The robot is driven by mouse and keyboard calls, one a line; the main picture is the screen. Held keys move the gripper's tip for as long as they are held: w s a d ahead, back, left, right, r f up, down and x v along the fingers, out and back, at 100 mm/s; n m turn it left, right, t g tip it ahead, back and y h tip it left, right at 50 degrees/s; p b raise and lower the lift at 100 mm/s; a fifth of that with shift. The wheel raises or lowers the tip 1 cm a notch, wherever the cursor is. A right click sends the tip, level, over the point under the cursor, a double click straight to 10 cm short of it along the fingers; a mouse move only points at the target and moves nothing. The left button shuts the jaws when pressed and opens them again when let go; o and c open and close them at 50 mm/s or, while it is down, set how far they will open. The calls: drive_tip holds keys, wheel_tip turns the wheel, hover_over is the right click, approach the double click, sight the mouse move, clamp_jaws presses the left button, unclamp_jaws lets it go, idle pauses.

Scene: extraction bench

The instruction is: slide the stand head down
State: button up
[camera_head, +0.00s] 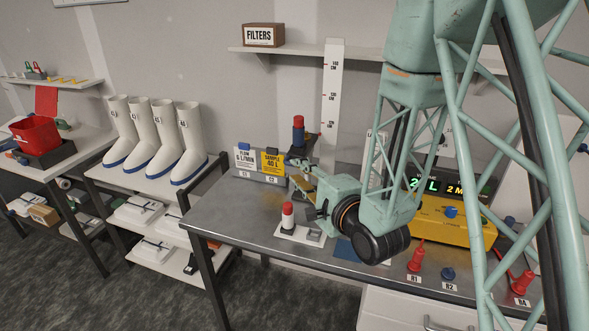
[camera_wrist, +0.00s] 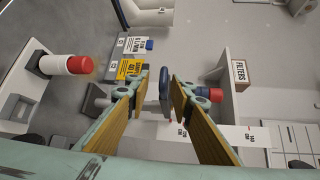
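The stand head looks like the dark piece (camera_head: 299,158) below a blue cylinder with a red top (camera_head: 298,130), in front of the white height scale (camera_head: 333,100). My gripper (camera_head: 300,172) is at the stand head, partly hidden by my arm. In the wrist view my gripper (camera_wrist: 160,80) is open, its tan-padded fingers apart. A dark blue-grey upright part (camera_wrist: 165,92), apparently a handle of the head, shows between the fingers, with gaps visible on both sides. The red-topped blue cylinder (camera_wrist: 211,95) is partly behind the right finger. Contact cannot be told.
A white red-topped cylinder (camera_head: 288,215) stands on a pale plate at the bench front. White and yellow cards (camera_head: 272,163) stand behind left. A yellow unit (camera_head: 452,218) and red pegs (camera_head: 416,257) are right. A shelf holds a FILTERS box (camera_head: 263,35).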

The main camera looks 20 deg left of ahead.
drive_tip(key=shift+v, duration=1.3)
drive_tip(key=d+r+n+h, duration=0.2)
drive_tip(key=d+r+h, duration=0.1)
drive_tip(key=d, duration=0.4)
drive_tip(key=d+r+n+h, duration=0.2)
drive_tip(key=d, duration=0.6)
drive_tip(key=s+d+r+n+g+h, duration=0.1)
drive_tip(key=s+d+r+h, duration=0.1)
drive_tip(key=s+d, duration=0.35)
drive_tip(key=s+d+r+n+g+h, duration=0.1)
drive_tip(key=s+d+r+h, duration=0.15)
drive_tip(key=d, duration=0.55)
drive_tip(key=s+d+r+n+g, duration=0.1)
drive_tip(key=s+d+g, duration=0.1)
drive_tip(key=s, duration=0.9)
drive_tip(key=s+d+r+n+g+h, duration=0.1)
drive_tip(key=s+d, duration=0.4)
drive_tip(key=s, duration=0.6)
drive_tip(key=s+d+r+n+g+h+b, duration=0.1)
drive_tip(key=s+d, duration=0.3)
drive_tip(key=s, duration=0.7)
drive_tip(key=shift+s+r+n+g, duration=0.2)
drive_tip(key=shift+r+n+g, duration=0.7)
